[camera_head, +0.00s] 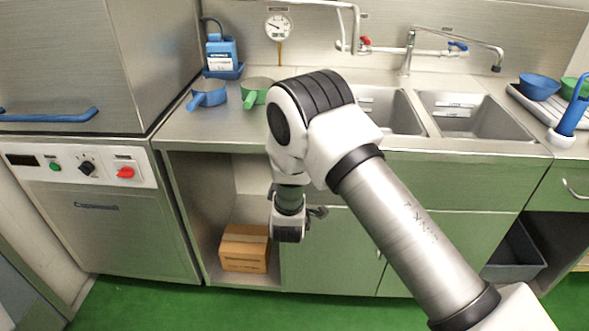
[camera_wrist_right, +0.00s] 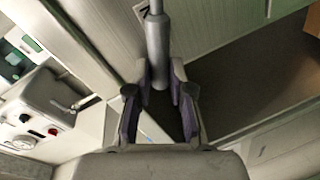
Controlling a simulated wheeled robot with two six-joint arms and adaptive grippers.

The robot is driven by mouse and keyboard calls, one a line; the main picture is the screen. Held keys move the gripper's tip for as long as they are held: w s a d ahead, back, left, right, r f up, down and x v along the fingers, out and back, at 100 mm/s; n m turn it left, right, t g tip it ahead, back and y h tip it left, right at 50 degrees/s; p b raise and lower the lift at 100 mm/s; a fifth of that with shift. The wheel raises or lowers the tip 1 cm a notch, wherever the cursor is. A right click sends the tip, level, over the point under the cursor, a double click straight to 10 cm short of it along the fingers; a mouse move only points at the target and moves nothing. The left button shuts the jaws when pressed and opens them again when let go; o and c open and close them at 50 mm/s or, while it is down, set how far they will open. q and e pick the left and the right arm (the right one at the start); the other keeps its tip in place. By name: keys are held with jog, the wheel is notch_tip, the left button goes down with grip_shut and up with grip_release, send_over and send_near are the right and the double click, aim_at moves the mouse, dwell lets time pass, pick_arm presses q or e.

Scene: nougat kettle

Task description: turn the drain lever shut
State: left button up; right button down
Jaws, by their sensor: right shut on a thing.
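In the right wrist view, a grey rod with a thicker rounded end (camera_wrist_right: 157,45) comes down between the fingers of my right gripper (camera_wrist_right: 160,82); it looks like the drain lever. The fingers are shut on its end. In the head view my right arm crosses in from the lower right and its wrist points down in front of the counter cabinet. The fingertips and the lever are hidden or too small to make out there. How far the lever is turned cannot be told. My left gripper is in neither view.
A cardboard box (camera_head: 245,248) sits in the open cabinet bay beside my right wrist. Blue (camera_head: 208,94) and green (camera_head: 254,91) scoops and a blue-capped bottle (camera_head: 221,52) stand on the counter. A steel machine (camera_head: 103,210) stands left. The green floor is clear.

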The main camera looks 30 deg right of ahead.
jog(key=shift+w+a+f+n+g+h, duration=0.1)
jog(key=shift+a+f+n+g+h, duration=0.05)
jog(key=shift+f+n, duration=0.55)
jog(key=shift+a+f+n+g+h, duration=0.1)
jog(key=shift+f+n+g+h, duration=0.1)
jog(key=shift+f+n, duration=0.45)
jog(key=shift+w+a+f+n+g+h, duration=0.1)
jog(key=shift+a+f+n+g+h, duration=0.05)
jog(key=shift+f+n, duration=0.5)
jog(key=shift+f, duration=0.15)
jog(key=c, duration=1)
grip_release()
jog(key=shift+c, duration=0.2)
jog(key=v, duration=0.7)
jog(key=shift+s, duration=0.25)
jog(key=shift+a, duration=0.1)
